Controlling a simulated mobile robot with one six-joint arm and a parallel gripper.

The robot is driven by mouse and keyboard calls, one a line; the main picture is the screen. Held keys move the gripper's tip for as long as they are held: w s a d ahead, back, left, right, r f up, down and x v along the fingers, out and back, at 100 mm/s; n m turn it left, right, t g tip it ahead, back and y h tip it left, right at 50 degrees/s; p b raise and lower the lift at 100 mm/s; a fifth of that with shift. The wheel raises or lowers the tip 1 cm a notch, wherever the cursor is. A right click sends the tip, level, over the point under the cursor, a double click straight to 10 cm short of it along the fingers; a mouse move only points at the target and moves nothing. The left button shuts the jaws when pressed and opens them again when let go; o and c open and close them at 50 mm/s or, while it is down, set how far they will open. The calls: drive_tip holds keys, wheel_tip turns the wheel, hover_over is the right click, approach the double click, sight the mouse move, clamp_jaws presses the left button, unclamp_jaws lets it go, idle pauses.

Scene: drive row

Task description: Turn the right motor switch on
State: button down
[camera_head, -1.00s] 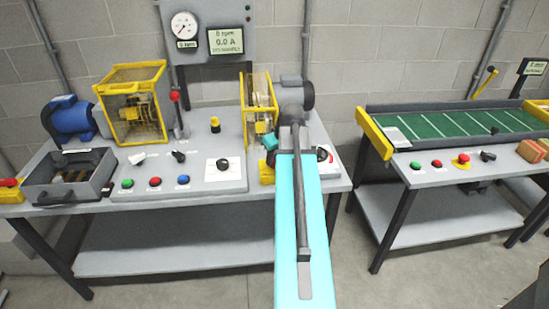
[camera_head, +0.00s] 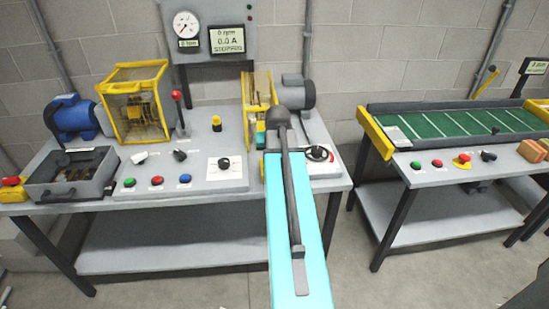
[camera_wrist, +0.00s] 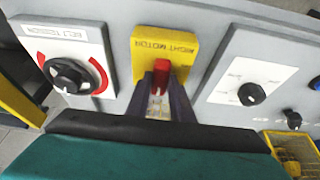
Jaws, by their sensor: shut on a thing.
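The right motor switch shows in the wrist view as a yellow plate (camera_wrist: 178,46) lettered "RIGHT MOTOR", upside down in that picture, with a red lever (camera_wrist: 160,74) on it. My gripper (camera_wrist: 162,88) is at the plate, its two dark fingers shut on the red lever, one on each side. In the head view my cyan and grey arm covers the switch and my fingertips. The display (camera_head: 227,40) on the panel reads 0 rpm, 0.0 A and what looks like STOPPED.
A belt tension knob (camera_wrist: 66,77) and a black dial on a white plate (camera_wrist: 250,94) flank the switch. A yellow guard frame (camera_head: 247,112) and a grey motor (camera_head: 297,92) stand behind. A lever with a red ball (camera_head: 177,95) rises further left.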

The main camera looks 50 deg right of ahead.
drive_tip(key=c, duration=1.6)
unclamp_jaws()
drive_tip(key=shift+o, duration=0.2)
drive_tip(key=shift+r, duration=0.1)
drive_tip(key=b+v, duration=0.1)
drive_tip(key=v, duration=1.2)
drive_tip(key=shift+s+a+r+b, duration=0.15)
drive_tip(key=shift+a+r+b, duration=0.05)
drive_tip(key=shift+a+b, duration=0.1)
drive_tip(key=shift+s, duration=0.1)
